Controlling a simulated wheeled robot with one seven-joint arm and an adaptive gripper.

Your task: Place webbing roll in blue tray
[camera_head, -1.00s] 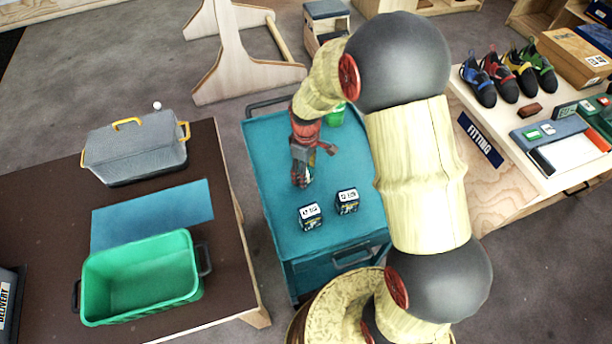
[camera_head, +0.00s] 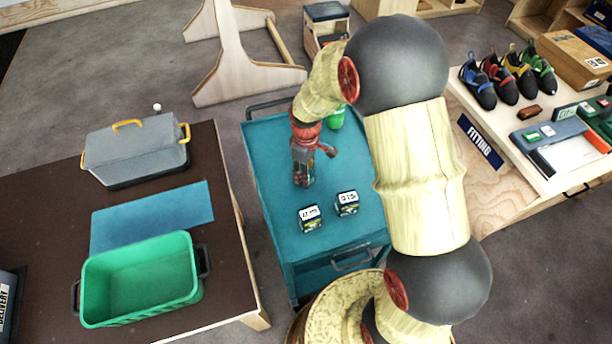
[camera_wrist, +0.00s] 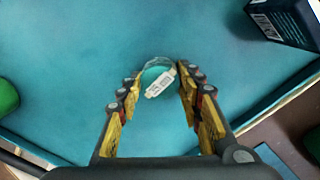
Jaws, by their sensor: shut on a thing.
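My gripper (camera_head: 303,183) is over the teal cart top, left of its middle. In the wrist view my gripper (camera_wrist: 160,90) is shut on a round teal roll (camera_wrist: 152,74) with a white label, likely the webbing roll. The roll sits between the yellow-padded fingertips, and its colour nearly blends with the cart top behind it. In the head view it is too small to make out. I cannot pick out a blue tray for certain; a flat blue panel (camera_head: 150,215) lies on the brown table at the left.
A green bin (camera_head: 190,262) and a grey lidded box (camera_head: 135,150) stand on the brown table. The fitting bench with shoes (camera_head: 482,85) is at the right.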

